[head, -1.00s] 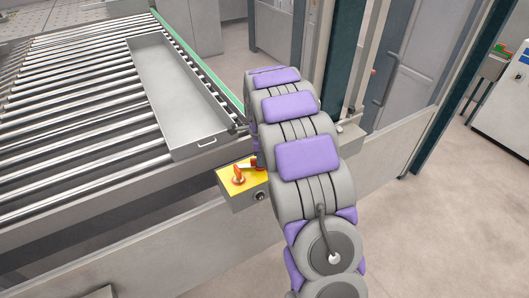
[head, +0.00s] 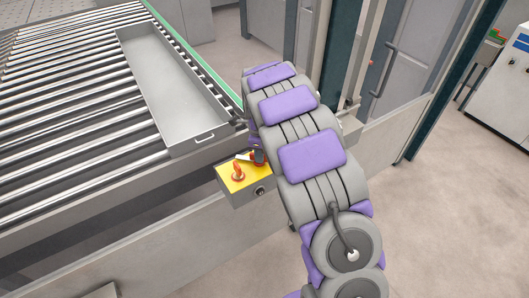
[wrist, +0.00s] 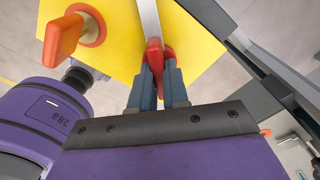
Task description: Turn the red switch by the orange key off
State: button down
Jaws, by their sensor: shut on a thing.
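The orange key (head: 238,172) stands on the yellow top of a small grey control box (head: 250,193). In the wrist view the key (wrist: 66,36) is at the upper left, apart from my gripper. The red switch (wrist: 155,54) is at the upper middle of the wrist view, with a pale bar (wrist: 148,18) running up from it. My gripper (wrist: 159,76) is shut on the red switch, one blue-grey finger on each side. In the head view my arm and gripper hide most of the switch; a bit of red and pale bar shows right of the key.
A roller conveyor (head: 60,110) with a long grey metal tray (head: 175,90) lies behind and left of the box. A grey machine side panel (head: 150,250) runs below it. A dark post (head: 335,50) stands behind my arm. Open floor (head: 450,210) lies at the right.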

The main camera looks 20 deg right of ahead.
jog(key=shift+w, duration=0.1)
jog(key=c, duration=1.1)
grip_release()
jog(key=shift+a, duration=0.1)
notch_tip(320, 180, up, 17)
jog(key=shift+r+p, duration=0.15)
jog(key=shift+p, duration=0.55)
